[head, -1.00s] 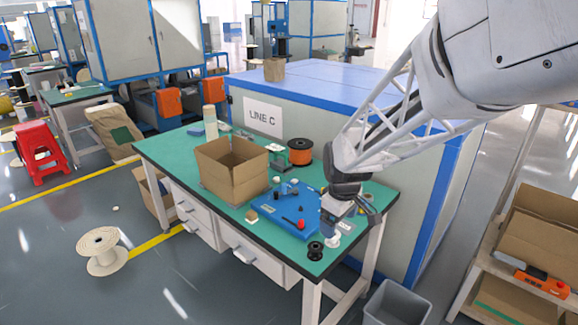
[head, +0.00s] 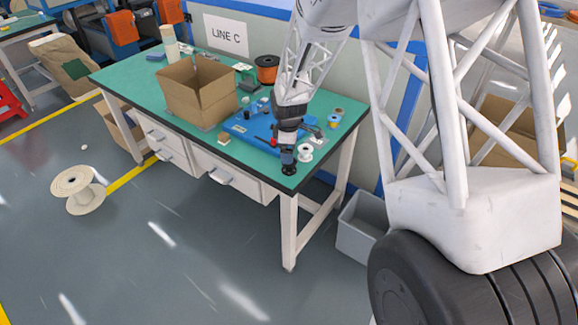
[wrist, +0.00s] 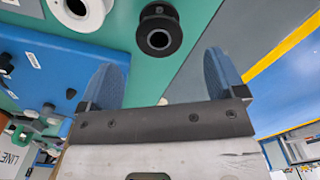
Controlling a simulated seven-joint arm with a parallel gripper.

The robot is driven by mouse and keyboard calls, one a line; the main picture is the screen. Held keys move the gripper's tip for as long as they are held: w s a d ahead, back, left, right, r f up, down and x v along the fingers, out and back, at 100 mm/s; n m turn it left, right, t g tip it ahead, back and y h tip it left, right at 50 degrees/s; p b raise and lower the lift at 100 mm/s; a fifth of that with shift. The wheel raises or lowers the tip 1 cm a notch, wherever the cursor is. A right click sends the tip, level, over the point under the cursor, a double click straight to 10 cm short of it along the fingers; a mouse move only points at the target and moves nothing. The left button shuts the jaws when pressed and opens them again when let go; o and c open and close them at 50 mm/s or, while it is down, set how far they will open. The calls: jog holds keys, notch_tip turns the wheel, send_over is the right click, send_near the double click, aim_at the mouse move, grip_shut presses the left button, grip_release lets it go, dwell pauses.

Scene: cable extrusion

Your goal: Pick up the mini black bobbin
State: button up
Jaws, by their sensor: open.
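The mini black bobbin (head: 289,170) stands upright near the front corner of the green table (head: 130,88). In the wrist view the bobbin (wrist: 160,31) shows its dark centre hole, just beyond the gap between the fingers. My gripper (wrist: 163,80) is open, with two blue fingers spread apart and nothing between them. In the head view my gripper (head: 287,154) is just above the bobbin and covers part of it. I cannot tell the exact height between them.
A white spool (head: 305,153) stands close beside the bobbin, also at the wrist view's top left (wrist: 80,12). A blue mat (head: 243,131) with small parts lies behind. A cardboard box (head: 197,92) and an orange spool (head: 267,69) stand farther back. A grey bin (head: 361,229) is on the floor.

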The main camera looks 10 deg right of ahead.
aim_at(289, 166)
jog(key=shift+f, duration=0.15)
jog(key=shift+f, duration=1.2)
jog(key=shift+f, duration=0.1)
jog(key=shift+d+f, duration=0.1)
jog(key=shift+f, duration=2.4)
jog(key=c, duration=1.1)
jog(key=shift+r, duration=0.2)
